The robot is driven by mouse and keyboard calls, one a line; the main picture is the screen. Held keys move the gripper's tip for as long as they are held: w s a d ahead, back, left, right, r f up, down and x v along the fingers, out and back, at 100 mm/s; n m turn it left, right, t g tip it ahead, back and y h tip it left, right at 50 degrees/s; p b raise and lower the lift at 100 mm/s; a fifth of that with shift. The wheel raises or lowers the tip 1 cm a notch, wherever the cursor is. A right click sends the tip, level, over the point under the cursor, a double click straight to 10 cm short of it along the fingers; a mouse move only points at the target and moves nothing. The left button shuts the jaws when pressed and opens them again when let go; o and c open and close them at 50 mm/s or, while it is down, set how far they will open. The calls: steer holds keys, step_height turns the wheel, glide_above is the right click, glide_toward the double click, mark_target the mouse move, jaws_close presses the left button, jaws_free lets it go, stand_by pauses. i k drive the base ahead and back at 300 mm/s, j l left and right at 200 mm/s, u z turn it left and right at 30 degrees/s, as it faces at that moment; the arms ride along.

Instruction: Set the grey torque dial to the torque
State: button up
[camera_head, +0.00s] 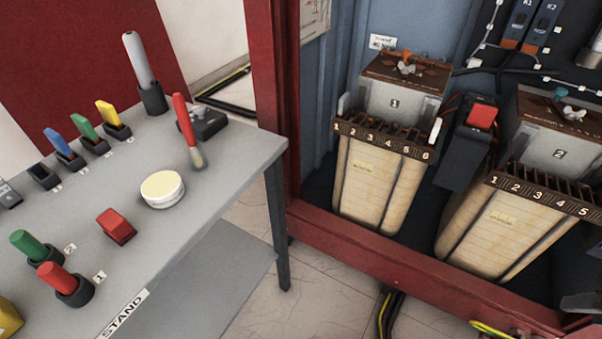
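A small dark grey block with a lighter knob-like top (208,121) sits at the far right corner of the grey table (190,235). It may be the torque dial, but its markings are too small to read. A brush-like tool with a red handle (183,122) stands in front of it and hides its left part. A grey cylindrical tool (136,60) stands upright in a black holder to its left. My gripper cannot be made out in this view.
The table also holds a cream round tin (162,188), a red block (116,226), red (56,279) and green (29,246) handles in holders, and several coloured tools behind. A red-framed cabinet (400,262) with transformers (384,180) stands at right. The table's front right is clear.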

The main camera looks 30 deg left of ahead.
mark_target(199, 109)
steer(key=u, duration=2.75)
steer(key=i+l+z, duration=0.1)
steer(key=l+z, duration=0.25)
steer(key=i+l+z, duration=0.1)
steer(key=z, duration=0.25)
steer(key=i+j+z, duration=0.1)
steer(key=z, duration=0.4)
steer(key=i+j+z, duration=0.25)
steer(key=z, duration=0.25)
steer(key=i+j+z, duration=0.2)
steer(key=z, duration=0.3)
steer(key=j, duration=0.1)
